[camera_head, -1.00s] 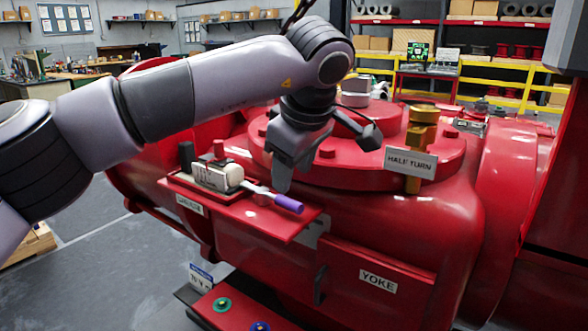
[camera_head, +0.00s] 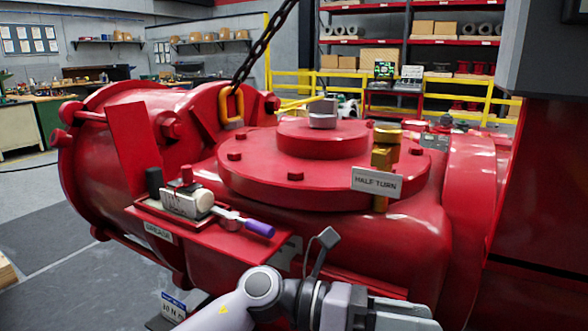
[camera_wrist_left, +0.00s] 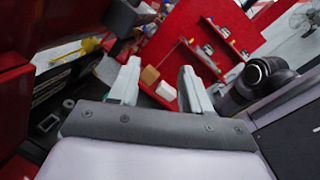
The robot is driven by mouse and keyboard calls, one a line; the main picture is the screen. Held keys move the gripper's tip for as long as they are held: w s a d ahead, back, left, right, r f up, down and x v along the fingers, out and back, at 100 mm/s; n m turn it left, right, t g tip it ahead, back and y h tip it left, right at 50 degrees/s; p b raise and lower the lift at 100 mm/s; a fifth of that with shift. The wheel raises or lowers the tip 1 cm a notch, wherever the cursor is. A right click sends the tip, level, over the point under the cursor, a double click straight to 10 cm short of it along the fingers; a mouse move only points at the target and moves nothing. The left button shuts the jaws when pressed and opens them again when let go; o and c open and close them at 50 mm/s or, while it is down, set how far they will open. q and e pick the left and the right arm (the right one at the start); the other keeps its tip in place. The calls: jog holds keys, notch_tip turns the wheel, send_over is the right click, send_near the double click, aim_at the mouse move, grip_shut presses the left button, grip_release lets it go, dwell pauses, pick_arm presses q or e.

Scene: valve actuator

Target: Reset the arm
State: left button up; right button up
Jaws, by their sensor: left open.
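My left arm (camera_head: 240,302) comes in low along the bottom of the head view. Its gripper (camera_head: 405,314) points right, in front of the red actuator body (camera_head: 335,235), partly cut off by the picture's lower edge. In the left wrist view the gripper's two fingers (camera_wrist_left: 160,88) stand apart with nothing between them. A purple-handled tool (camera_head: 258,228) lies on the red shelf (camera_head: 200,238) labelled GREASE, well left of and above the gripper. My right gripper is not in view.
A brass fitting (camera_head: 384,158) with a HALF TURN sign (camera_head: 376,181) stands on the actuator's right side. A chain (camera_head: 265,45) hangs to a yellow lifting eye (camera_head: 231,105). The wrist view shows a red wall panel (camera_wrist_left: 185,40) and floor clutter.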

pick_arm(q)
jog(key=w+a+f+n+t+y, duration=0.15)
jog(key=a+f+n+t, duration=0.4)
jog(key=n, duration=0.55)
jog(key=w+a+f+n+t+y, duration=0.1)
jog(key=w+a+f+n+t, duration=0.15)
jog(key=a+n+t, duration=0.55)
jog(key=w+a+f+n+t+y, duration=0.3)
jog(key=n+t, duration=0.5)
jog(key=n, duration=0.6)
jog(key=s+a+f+n+g+y, duration=0.3)
jog(key=s+a+f+n+y, duration=0.2)
jog(key=s+a+f+n, duration=0.3)
jog(key=s+a+f+n+g+y, duration=0.3)
jog(key=s+a+f+n, duration=0.5)
jog(key=f, duration=0.8)
jog(key=shift+s+a+y, duration=0.3)
jog(key=shift+a+y, duration=0.55)
jog(key=shift+a, duration=0.1)
